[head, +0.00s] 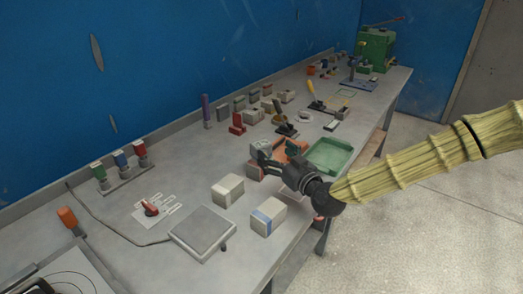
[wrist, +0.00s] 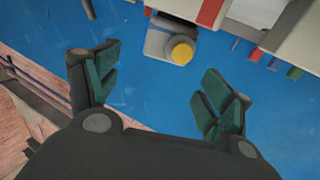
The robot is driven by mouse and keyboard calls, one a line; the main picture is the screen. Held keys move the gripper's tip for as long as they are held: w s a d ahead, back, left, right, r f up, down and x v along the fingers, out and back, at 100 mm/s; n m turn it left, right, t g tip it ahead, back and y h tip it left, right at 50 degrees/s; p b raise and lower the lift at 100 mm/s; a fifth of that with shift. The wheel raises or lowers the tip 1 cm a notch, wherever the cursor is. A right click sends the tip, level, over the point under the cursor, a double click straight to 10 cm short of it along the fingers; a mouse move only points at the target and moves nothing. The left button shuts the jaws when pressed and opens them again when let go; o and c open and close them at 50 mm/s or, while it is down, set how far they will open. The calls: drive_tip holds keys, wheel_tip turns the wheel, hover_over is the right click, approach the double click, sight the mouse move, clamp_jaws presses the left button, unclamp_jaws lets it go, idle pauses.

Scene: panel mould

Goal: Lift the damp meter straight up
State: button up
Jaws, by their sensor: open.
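A small grey device with a round yellow part (wrist: 181,50), which I take to be the damp meter, shows at the top middle of the wrist view, beyond my fingertips. In the head view a grey block (head: 260,146), probably the same device, stands beside my fingers near the orange tray (head: 291,148). My gripper (head: 264,163) reaches in from the right, low over the bench, with its fingers toward the left. In the wrist view my gripper (wrist: 160,85) has its green-padded fingers wide apart with nothing between them. My fingers partly hide the objects behind them.
A green tray (head: 329,155) lies right of my gripper. A plain pale box (head: 228,190) and a blue-banded box (head: 267,215) stand in front, with a flat grey plate (head: 203,232) further left. Several blocks and tools crowd behind. The blue wall (head: 160,70) bounds the bench.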

sight(265, 148)
drive_tip(key=shift+w+a+f, duration=0.15)
drive_tip(key=shift+w+f, duration=0.3)
drive_tip(key=shift+w, duration=0.2)
drive_tip(key=shift+w+a+r+p, duration=0.1)
drive_tip(key=shift+w+a+p, duration=0.15)
drive_tip(key=shift+a, duration=0.15)
drive_tip(key=shift+w+a+r+p, duration=0.1)
drive_tip(key=shift+a+p, duration=0.15)
drive_tip(key=shift+a, duration=0.1)
drive_tip(key=shift+w+a+f, duration=0.15)
drive_tip(key=shift+w+a, duration=0.15)
drive_tip(key=shift+w, duration=0.2)
drive_tip(key=shift+w+a+f, duration=0.15)
drive_tip(key=shift+w+a, duration=0.15)
drive_tip(key=shift+w, duration=0.2)
drive_tip(key=shift+w+a+r+p, duration=0.1)
drive_tip(key=shift+w+a+p, duration=0.15)
drive_tip(key=shift+p, duration=0.05)
drive_tip(key=shift+c, duration=0.4)
drive_tip(key=c, duration=1.4)
